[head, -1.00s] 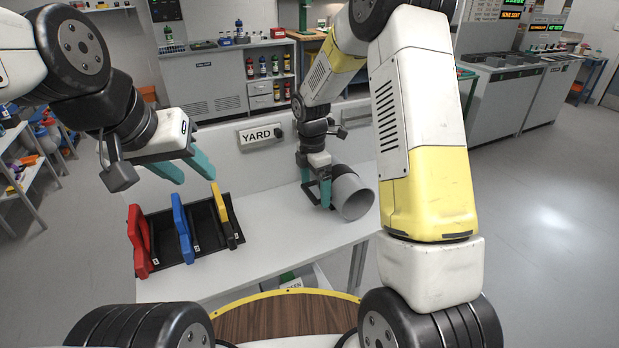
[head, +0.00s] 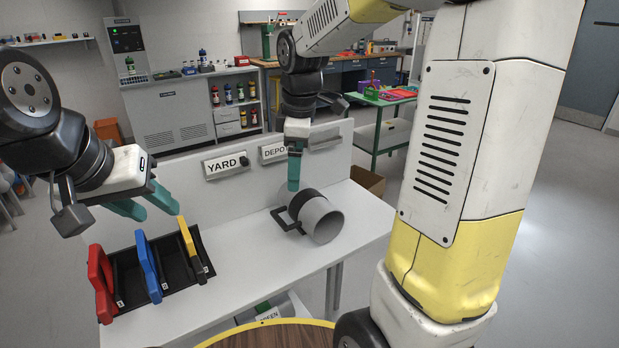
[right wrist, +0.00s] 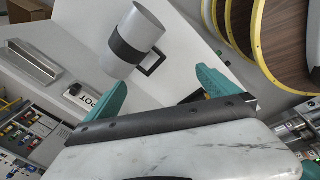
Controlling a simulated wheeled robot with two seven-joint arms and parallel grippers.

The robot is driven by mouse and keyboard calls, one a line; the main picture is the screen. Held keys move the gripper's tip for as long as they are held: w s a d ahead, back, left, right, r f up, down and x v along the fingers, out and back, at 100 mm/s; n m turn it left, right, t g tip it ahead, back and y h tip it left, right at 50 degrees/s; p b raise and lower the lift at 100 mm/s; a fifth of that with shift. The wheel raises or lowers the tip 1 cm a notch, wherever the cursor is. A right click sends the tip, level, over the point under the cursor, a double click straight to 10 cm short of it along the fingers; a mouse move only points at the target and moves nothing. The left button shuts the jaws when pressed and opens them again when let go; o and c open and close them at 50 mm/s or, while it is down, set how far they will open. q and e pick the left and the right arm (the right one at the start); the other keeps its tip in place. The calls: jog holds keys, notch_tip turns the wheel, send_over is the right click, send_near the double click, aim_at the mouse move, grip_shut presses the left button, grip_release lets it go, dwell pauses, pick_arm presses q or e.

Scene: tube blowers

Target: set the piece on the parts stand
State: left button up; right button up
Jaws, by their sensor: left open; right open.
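The piece, a grey open cylinder with a dark band and a dark square handle (head: 322,219), lies on its side on a white table (head: 250,234). It also shows in the right wrist view (right wrist: 143,32), beyond the fingers. My right gripper (head: 293,172) is above and behind the piece, apart from it; in the right wrist view its teal fingers (right wrist: 160,84) are spread with nothing between them. My left gripper (head: 153,207) is open and empty above the rack at the table's left. I cannot tell which thing is called the parts stand.
A black rack (head: 204,259) holds red (head: 101,281), blue (head: 149,268) and yellow (head: 186,236) upright pieces. The table between rack and cylinder is clear.

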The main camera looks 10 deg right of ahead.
jog(key=s+d+r+m+t+y, duration=0.1)
jog(key=s+r+m+t, duration=0.1)
jog(key=s+m, duration=0.5)
jog(key=s+d+r+m+t, duration=0.1)
jog(key=s+r+m+t, duration=0.1)
jog(key=s+m, duration=0.5)
jog(key=s, duration=0.3)
jog(key=shift+s+d+r+y, duration=0.2)
jog(key=shift+d+y, duration=0.1)
jog(key=shift+y, duration=0.1)
